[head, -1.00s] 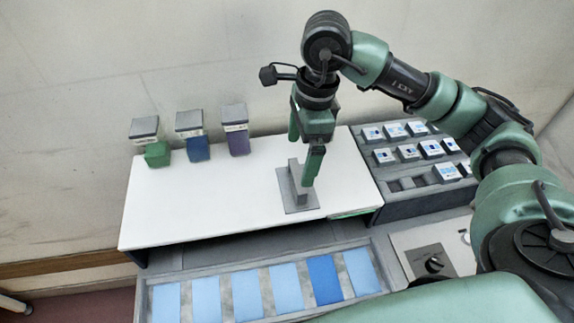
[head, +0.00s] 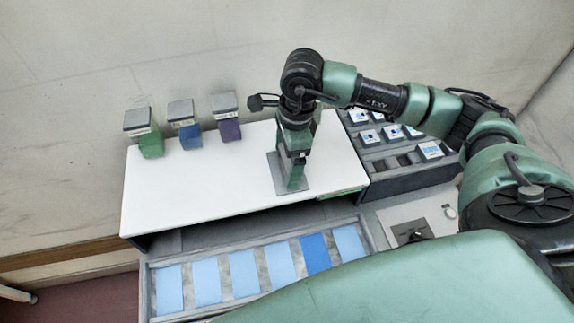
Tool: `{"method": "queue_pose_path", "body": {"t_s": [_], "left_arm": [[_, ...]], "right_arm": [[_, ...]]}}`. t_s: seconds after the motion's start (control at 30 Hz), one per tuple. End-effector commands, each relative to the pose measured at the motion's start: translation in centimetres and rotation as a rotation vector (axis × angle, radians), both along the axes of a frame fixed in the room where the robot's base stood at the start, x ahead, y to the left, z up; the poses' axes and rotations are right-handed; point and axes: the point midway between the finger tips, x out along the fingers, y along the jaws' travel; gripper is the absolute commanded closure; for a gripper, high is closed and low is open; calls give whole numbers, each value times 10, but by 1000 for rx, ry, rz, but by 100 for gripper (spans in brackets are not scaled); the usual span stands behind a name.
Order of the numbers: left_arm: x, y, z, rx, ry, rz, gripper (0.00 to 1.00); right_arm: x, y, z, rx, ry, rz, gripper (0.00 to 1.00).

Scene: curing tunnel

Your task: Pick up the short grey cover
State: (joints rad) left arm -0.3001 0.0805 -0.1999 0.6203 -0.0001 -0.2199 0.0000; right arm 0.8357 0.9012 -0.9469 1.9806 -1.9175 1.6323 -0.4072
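The short grey cover (head: 275,170) appears to be the grey piece on the white table, with a flat square base and an upright part. My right gripper (head: 296,172) is directly over it, pointing down, with its green fingers low around or in front of the upright part. The gripper hides most of the upright part, so I cannot tell whether the fingers touch or grip it. The base looks to be resting on the table. My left gripper is not in view.
The white table (head: 200,195) is clear to the left. Green (head: 150,146), blue (head: 190,137) and purple (head: 229,129) blocks with grey tops stand at its back. A slotted rack (head: 410,176) with small labelled boxes is at right. A tray (head: 150,292) of blue panels lies in front.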

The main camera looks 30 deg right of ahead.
Motion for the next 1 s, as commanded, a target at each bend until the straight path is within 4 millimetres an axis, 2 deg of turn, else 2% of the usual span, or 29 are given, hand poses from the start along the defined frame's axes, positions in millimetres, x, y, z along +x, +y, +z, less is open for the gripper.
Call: {"method": "queue_pose_path", "body": {"t_s": [0.33, 0.53, 0.67, 1.0], "left_arm": [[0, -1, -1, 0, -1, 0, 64], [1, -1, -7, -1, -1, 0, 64], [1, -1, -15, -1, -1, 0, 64], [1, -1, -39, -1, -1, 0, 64]], "right_arm": [[0, 0, 2, 0, -1, 0, 51], [1, 0, 18, 1, -4, 1, 51], [2, 0, 42, 1, -7, -1, 51], [1, 1, 145, 2, -9, 1, 51]]}}
